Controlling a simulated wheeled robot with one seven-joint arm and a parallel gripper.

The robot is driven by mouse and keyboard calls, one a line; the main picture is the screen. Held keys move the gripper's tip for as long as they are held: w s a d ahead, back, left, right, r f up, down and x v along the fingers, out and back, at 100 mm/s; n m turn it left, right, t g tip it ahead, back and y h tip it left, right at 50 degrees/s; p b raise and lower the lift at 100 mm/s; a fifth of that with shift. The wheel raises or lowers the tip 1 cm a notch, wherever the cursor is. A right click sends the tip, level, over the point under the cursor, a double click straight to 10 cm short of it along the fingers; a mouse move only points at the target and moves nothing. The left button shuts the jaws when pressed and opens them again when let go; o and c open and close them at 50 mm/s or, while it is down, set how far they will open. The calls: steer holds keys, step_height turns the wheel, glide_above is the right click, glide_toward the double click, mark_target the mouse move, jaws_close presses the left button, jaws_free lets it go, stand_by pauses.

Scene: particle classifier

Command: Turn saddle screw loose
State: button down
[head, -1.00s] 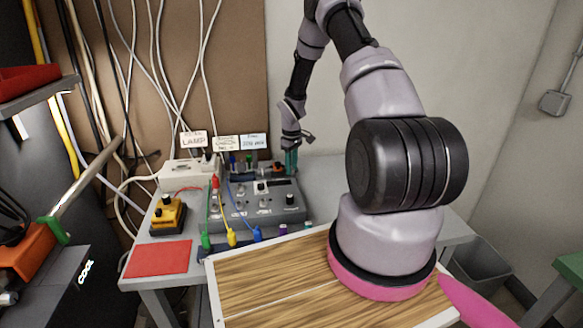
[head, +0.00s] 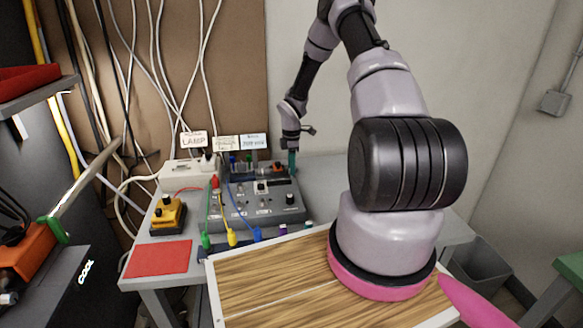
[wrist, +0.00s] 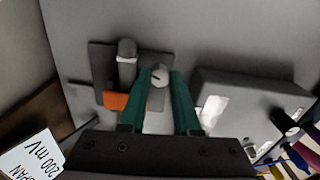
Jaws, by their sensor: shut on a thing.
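My gripper (wrist: 161,82) has two teal fingers, shut on a small pale round screw head with a slot (wrist: 159,75), which I take to be the saddle screw. The fingers lie on either side of it. Beside it in the wrist view are a dark grey plate, an orange block (wrist: 116,101) and a grey upright cylinder (wrist: 126,62). In the head view my gripper (head: 292,162) points down at the back right of the grey instrument box, next to a small orange part (head: 279,168). The screw is too small to make out there.
The grey control box (head: 262,205) carries knobs and coloured plugs with cables. Paper labels (head: 226,143) stand behind. The bench right of the box is clear.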

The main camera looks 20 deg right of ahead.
steer(key=shift+n, duration=0.8)
steer(key=c, duration=0.9)
jaws_free()
step_height(320, 180, up, 11)
steer(key=shift+f, duration=0.1)
